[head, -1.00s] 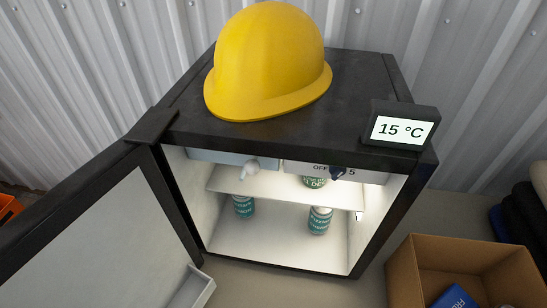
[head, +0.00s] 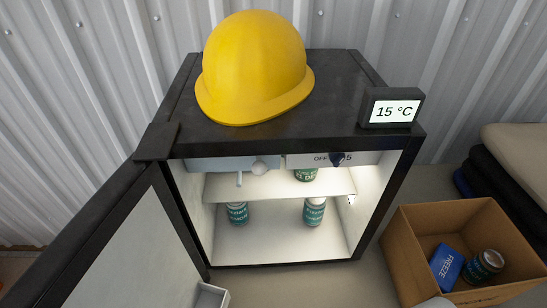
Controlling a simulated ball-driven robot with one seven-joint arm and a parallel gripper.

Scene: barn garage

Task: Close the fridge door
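The small black fridge (head: 330,82) stands against the wall with its lit white inside showing. Its door (head: 128,255) is wide open, swung out to the lower left from the hinge at the fridge's left front edge. Part of the door runs out of the picture. Inside are a shelf (head: 260,187) with a green can (head: 305,175) on it and two teal cans below, the left one (head: 237,213) and the right one (head: 314,212). My gripper is not in view.
A yellow hard hat (head: 255,70) and a display reading 15 °C (head: 392,108) sit on the fridge top. An open cardboard box (head: 410,245) at the lower right holds a blue pack (head: 447,268) and a can (head: 484,266). Folded dark and beige items (head: 515,150) lie at the right. Corrugated metal wall is behind.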

